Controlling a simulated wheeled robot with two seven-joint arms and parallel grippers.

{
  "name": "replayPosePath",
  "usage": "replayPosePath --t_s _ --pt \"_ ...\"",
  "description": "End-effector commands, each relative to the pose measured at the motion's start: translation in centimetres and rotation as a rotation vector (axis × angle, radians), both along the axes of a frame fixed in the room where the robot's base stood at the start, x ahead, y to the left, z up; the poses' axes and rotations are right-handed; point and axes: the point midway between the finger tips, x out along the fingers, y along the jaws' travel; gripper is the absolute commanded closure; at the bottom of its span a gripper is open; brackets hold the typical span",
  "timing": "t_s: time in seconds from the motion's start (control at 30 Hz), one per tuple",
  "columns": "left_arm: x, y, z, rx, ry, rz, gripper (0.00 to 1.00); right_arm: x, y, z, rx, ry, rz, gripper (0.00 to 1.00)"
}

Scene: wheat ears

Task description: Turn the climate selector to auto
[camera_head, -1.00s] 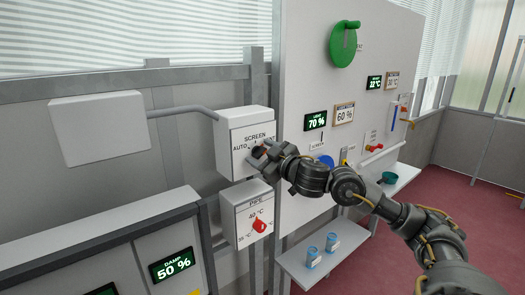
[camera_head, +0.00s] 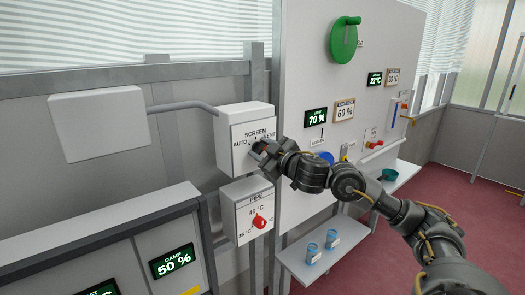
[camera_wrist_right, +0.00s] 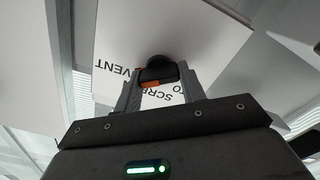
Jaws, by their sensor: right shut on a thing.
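The selector is a dark knob on the white box (camera_head: 229,127) marked SCREEN, with AUTO at the left and VENT at the right of its face. My right gripper (camera_head: 259,153) is at the lower part of that face and hides most of the knob. In the right wrist view the black knob (camera_wrist_right: 159,62) sits between the two fingers of my right gripper (camera_wrist_right: 160,78), which are shut on it. An orange part shows below the knob there. The pointer's exact direction is hard to tell. My left gripper is not in view.
Just below is a second white box (camera_head: 232,205) with a red knob (camera_head: 259,221) and temperature marks. A large panel (camera_head: 300,70) with displays stands close at the right, above a shelf (camera_head: 338,262) with two blue cups. A grey cabinet (camera_head: 110,235) stands at lower left.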

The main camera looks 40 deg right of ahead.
Motion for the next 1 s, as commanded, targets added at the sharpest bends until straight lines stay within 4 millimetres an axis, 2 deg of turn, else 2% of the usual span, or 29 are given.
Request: replayPosePath --t_s 1.0 --pt "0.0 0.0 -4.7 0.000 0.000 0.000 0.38 0.0 0.2 -0.5 -0.926 0.018 0.000 0.83"
